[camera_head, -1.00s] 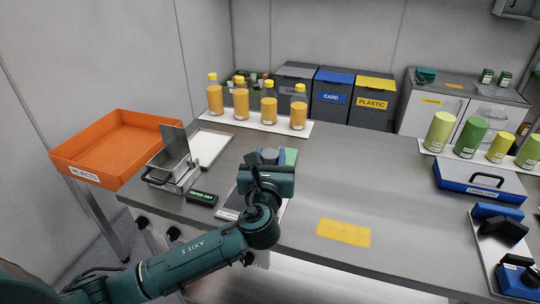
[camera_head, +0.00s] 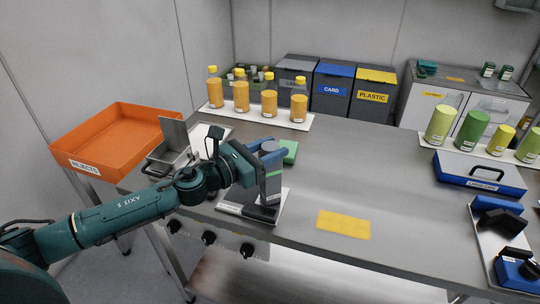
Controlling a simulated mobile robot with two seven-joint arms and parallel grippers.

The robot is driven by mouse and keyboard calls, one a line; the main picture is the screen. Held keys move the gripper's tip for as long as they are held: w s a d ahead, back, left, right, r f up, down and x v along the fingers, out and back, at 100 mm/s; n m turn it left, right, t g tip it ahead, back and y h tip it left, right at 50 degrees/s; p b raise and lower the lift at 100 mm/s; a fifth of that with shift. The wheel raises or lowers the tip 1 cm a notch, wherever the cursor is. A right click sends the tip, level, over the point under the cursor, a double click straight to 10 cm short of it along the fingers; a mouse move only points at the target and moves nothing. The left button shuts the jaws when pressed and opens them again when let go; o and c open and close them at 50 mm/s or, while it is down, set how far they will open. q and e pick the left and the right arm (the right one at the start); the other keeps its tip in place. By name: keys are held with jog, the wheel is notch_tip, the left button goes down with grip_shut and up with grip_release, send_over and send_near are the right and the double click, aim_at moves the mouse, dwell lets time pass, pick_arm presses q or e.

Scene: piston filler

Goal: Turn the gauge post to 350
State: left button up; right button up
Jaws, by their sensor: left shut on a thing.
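The gauge post (camera_head: 271,185) stands upright on a dark base plate (camera_head: 236,210) near the front edge of the table. It is a grey post with a round grey top and a scale strip down its side. My left gripper (camera_head: 262,156) reaches in from the left and is shut on the upper part of the post, around its blue-grey head. The reading on the scale is too small to make out. My right gripper is not in view.
A green block (camera_head: 289,151) lies just behind the post. A metal scale (camera_head: 167,160) and orange rejects tray (camera_head: 118,140) are to the left. Filled bottles (camera_head: 240,95) stand on a white tray behind. A yellow mat (camera_head: 343,224) lies right of the post, with clear table around it.

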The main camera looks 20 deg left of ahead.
pick_arm(q)
jog(key=shift+w+a+f+m+g+h+b, duration=0.1)
jog(key=shift+f+m+g+h+b, duration=0.25)
jog(key=shift+m+g+h+b, duration=0.55)
jog(key=shift+h+b, duration=0.2)
jog(key=shift+b, duration=0.35)
jog(key=m+g+h+b, duration=0.3)
jog(key=g+b, duration=0.1)
jog(key=b, duration=0.2)
jog(key=shift+r+m+g+h+b, duration=0.1)
jog(key=shift+m+g+h+b, duration=0.2)
jog(key=shift+m+g+b, duration=0.45)
jog(key=shift+g+b, duration=0.25)
jog(key=shift+b, duration=0.35)
jog(key=shift+r+m+g+h+b, duration=0.2)
jog(key=shift+m+g+h+b, duration=0.3)
jog(key=shift+m+g+b, duration=0.4)
jog(key=shift+r+g+b, duration=0.1)
jog(key=shift+g+b, duration=0.25)
jog(key=shift+g, duration=0.15)
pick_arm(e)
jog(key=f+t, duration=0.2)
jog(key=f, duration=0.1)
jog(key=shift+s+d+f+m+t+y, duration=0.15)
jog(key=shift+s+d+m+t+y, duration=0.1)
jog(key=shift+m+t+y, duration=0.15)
